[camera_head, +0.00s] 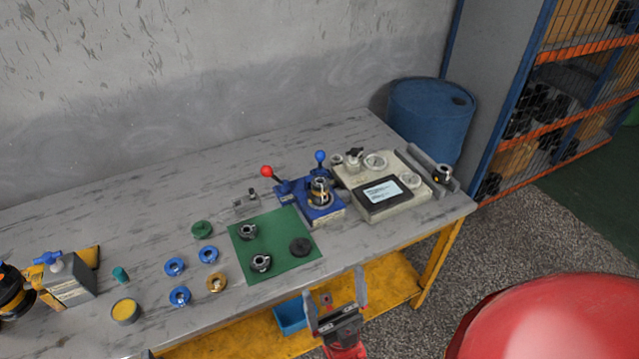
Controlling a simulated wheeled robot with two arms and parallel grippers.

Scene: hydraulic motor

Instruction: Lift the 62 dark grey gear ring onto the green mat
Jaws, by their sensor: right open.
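The green mat (285,228) lies on the workbench. Two dark toothed rings, one near the mat's left side (248,231) and one near its front edge (261,263), lie on it. A flat dark round part (300,246) lies at the mat's right. Another dark ring-like part (442,175) sits on a grey fixture at the bench's right end. No number is readable, so I cannot tell which is the 62 gear ring. My right gripper (335,287) is open and empty, in front of the bench's front edge, apart from these parts.
A blue fixture (325,213) with red and blue knobbed levers stands behind the mat, beside a gauge panel (408,203). Blue rings (174,267), a brass ring (216,282) and a green ring (202,229) lie left of the mat. The bench's back left is clear.

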